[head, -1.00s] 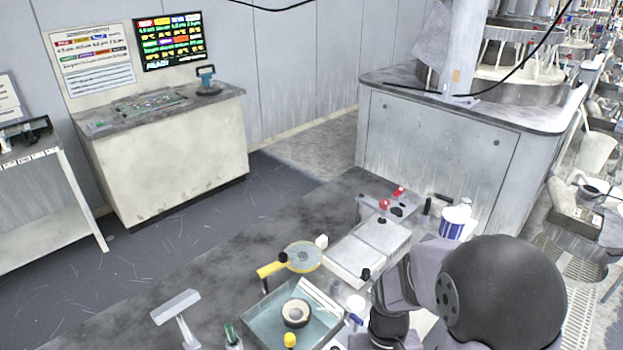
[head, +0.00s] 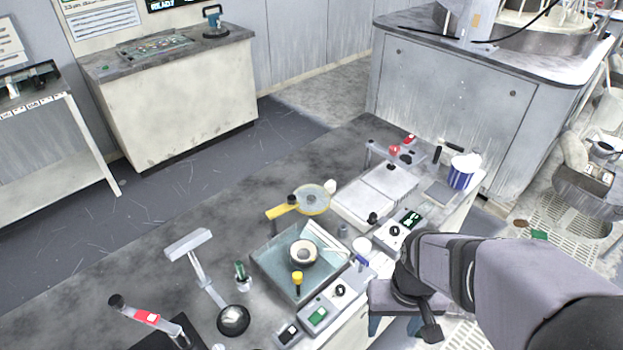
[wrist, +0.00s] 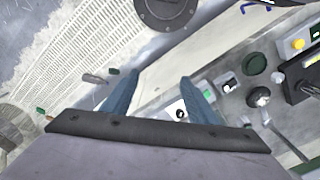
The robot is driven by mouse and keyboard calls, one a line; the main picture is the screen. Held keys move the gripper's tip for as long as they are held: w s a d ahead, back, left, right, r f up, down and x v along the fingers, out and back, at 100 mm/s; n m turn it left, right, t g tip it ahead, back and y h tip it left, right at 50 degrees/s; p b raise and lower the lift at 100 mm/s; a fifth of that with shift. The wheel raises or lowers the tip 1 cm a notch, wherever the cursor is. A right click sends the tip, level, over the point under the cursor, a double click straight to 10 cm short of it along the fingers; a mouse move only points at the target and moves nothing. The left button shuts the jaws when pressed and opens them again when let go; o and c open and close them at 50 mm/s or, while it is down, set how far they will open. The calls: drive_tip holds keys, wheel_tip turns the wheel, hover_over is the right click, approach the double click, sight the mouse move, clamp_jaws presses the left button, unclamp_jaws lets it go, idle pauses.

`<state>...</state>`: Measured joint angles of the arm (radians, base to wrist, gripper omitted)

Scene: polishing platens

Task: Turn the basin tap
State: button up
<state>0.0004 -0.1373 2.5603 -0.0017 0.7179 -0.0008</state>
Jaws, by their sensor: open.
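The basin (head: 268,268), a square teal-tinted tray holding a pale ring with a dark centre, is on the bench. A small blue-and-white fitting (head: 360,262) sits at its right corner; I cannot tell for sure that it is the tap. A yellow-topped knob (head: 297,278) stands at the basin's front. My gripper (head: 408,328) is right of the basin, beyond the bench's front edge, pointing down. In the wrist view my gripper (wrist: 158,76) has its two blue fingers spread with nothing between them. No clear contact with the basin shows.
Control boxes (head: 318,315) line the bench's front edge. A grey T-shaped stand (head: 190,245), a green-topped bottle (head: 242,277) and a red-banded handle (head: 147,318) stand to the left. A blue-and-white cup (head: 462,172) is at the right.

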drive_tip(key=shift+f, duration=0.1)
idle(0.4)
wheel_tip(320, 180, down, 4)
drive_tip(key=s+g, duration=0.2)
drive_tip(key=w+a+f+b, duration=0.2)
drive_tip(key=w+f, duration=0.2)
drive_tip(key=w, duration=0.8)
drive_tip(key=w+r+m, duration=0.1)
drive_tip(key=w+r, duration=0.1)
drive_tip(key=w, duration=0.2)
drive_tip(key=w+r+m+t, duration=0.1)
drive_tip(key=w+r+m, duration=0.1)
drive_tip(key=w, duration=0.3)
drive_tip(key=w+a+r+m+t, duration=0.1)
drive_tip(key=w, duration=0.4)
drive_tip(key=shift+r+m, duration=0.4)
drive_tip(key=m, duration=0.3)
drive_tip(key=shift+s+r, duration=0.3)
drive_tip(key=shift+s, duration=0.1)
drive_tip(key=shift+m, duration=0.6)
drive_tip(key=shift+s, duration=0.1)
